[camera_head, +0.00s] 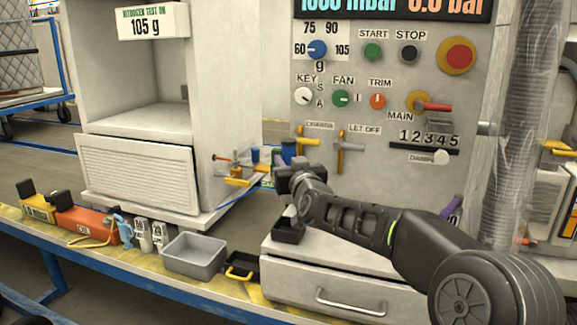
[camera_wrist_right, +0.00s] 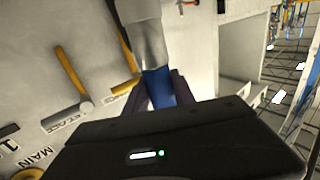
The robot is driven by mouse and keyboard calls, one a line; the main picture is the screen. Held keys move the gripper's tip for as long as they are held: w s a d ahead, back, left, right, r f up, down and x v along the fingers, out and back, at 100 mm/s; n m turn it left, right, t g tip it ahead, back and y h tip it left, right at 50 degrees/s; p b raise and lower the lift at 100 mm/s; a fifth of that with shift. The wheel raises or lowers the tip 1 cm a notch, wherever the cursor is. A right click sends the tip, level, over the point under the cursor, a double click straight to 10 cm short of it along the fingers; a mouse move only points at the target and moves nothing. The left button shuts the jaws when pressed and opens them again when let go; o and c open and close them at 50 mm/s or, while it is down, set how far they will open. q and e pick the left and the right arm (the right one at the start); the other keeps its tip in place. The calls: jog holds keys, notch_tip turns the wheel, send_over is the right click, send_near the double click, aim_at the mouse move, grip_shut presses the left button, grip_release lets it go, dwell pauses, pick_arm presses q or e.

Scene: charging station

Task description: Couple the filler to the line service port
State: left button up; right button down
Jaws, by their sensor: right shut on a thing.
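My right gripper (camera_head: 287,165) is at the front of the grey control panel, left of the LET OFF handle. In the right wrist view its dark fingers (camera_wrist_right: 160,91) are shut on the filler's blue part (camera_wrist_right: 158,88). A grey cylindrical part (camera_wrist_right: 143,35) extends beyond the blue one. In the head view a blue part (camera_head: 288,150) shows just above the gripper. Yellow and orange fittings (camera_head: 238,172), with a blue cylinder (camera_head: 255,154), sit on the white cabinet's side, left of the gripper. I cannot tell which fitting is the line service port, or whether the filler touches it.
The control panel (camera_head: 375,190) has yellow CHARGE (camera_head: 301,139) and LET OFF handles (camera_head: 341,150) close to my gripper. Below are a drawer unit (camera_head: 330,285) and a grey bin (camera_head: 194,255). The white cabinet (camera_head: 225,110) stands left. A clear sleeved hose column (camera_head: 515,120) stands right.

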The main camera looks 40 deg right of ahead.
jog(key=shift+r, duration=0.15)
dwell(0.3)
jog(key=shift+a, duration=0.35)
jog(key=s+a+f+n+y, duration=0.2)
jog(key=a+f+y, duration=0.3)
jog(key=a+f, duration=0.5)
jog(key=s+a+f+n+y, duration=0.3)
jog(key=a+f, duration=0.7)
jog(key=a, duration=0.7)
jog(key=n+y, duration=0.2)
jog(key=y, duration=0.1)
jog(key=shift+a+n+y, duration=0.3)
jog(key=shift+a, duration=0.1)
